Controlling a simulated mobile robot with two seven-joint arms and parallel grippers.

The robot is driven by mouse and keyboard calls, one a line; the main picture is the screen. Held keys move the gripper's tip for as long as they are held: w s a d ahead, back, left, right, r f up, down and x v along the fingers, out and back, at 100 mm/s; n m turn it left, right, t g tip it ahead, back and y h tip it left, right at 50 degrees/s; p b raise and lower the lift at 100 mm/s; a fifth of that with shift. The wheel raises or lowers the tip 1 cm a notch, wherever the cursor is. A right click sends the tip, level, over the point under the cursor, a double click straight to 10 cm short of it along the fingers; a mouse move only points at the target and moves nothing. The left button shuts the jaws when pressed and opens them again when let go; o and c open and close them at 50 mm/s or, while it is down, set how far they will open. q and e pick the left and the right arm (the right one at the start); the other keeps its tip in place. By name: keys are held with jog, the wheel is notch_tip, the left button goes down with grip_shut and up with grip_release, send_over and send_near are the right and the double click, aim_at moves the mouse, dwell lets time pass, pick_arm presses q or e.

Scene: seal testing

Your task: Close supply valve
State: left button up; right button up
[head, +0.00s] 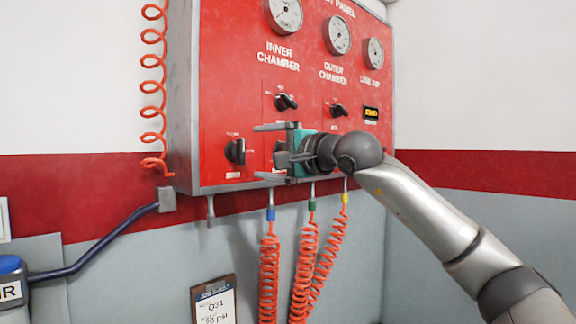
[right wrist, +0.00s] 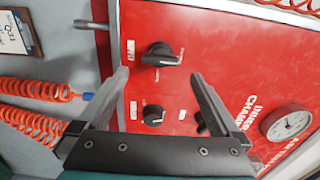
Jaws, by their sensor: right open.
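The red panel (head: 225,75) carries several black knobs. A larger black knob (head: 235,150), probably the supply valve, is at the panel's lower left; its small label is not readable. In the right wrist view this knob (right wrist: 160,55) has a pale-edged handle pointing right and lies just beyond the fingertips, roughly between them. My right gripper (head: 260,151) is open and empty, with its fingers pointing left, just right of the larger knob. A smaller knob (right wrist: 153,115) shows between the fingers in the wrist view. My left gripper is out of view.
Two more knobs, inner chamber (head: 286,102) and outer chamber (head: 339,111), sit higher, below several gauges (head: 285,15). Orange coiled hoses (head: 270,275) hang under the panel. A clipboard (head: 214,302) is on the wall below. A blue pipe (head: 100,245) runs at lower left.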

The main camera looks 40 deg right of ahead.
jog(key=s+b, duration=0.2)
jog(key=s, duration=0.5)
jog(key=shift+d, duration=0.3)
